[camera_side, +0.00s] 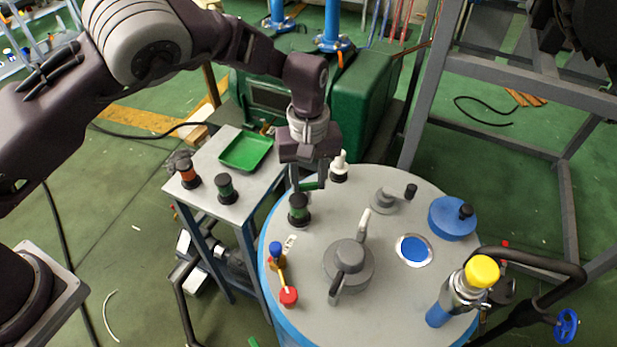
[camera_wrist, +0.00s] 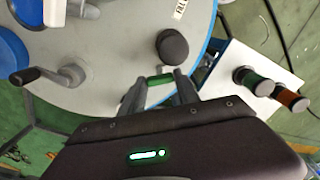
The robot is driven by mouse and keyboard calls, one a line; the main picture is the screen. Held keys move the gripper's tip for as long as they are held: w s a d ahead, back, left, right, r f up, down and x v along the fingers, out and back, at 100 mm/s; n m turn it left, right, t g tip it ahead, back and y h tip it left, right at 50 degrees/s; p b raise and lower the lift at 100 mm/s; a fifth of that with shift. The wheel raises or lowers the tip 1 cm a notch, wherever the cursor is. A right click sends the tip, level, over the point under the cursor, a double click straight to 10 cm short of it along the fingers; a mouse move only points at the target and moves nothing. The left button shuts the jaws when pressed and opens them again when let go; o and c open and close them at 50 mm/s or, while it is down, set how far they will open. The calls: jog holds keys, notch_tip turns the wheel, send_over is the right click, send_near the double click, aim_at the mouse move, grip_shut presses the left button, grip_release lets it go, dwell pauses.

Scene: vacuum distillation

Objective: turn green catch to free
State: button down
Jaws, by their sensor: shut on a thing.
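The green catch shows as a short green bar (camera_side: 313,185) near the left back edge of the round grey lid (camera_side: 318,285). My gripper (camera_side: 310,184) comes down from above and is shut on this bar. In the wrist view the green bar (camera_wrist: 160,80) lies between the two fingertips (camera_wrist: 166,92). My fingers hide part of the bar, and I cannot tell how it is mounted. A black and green cylinder (camera_side: 298,212) stands on the lid beside my gripper. Its dark round top (camera_wrist: 172,47) shows just beyond the fingers in the wrist view.
A side table (camera_side: 205,165) at left holds a green tray (camera_side: 246,151), an orange-banded jar (camera_side: 187,174) and a green-banded jar (camera_side: 225,189). The lid also bears a grey handled knob (camera_side: 348,264), a crank (camera_side: 388,199), a blue cap (camera_side: 452,220) and a yellow-topped fitting (camera_side: 482,271).

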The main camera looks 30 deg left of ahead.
aim_at(308, 184)
jog(key=m, duration=0.3)
jog(key=shift+m, duration=2.2)
jog(key=c, duration=0.9)
grip_release()
notch_tip(308, 184, up, 7)
jog(key=shift+r, duration=0.1)
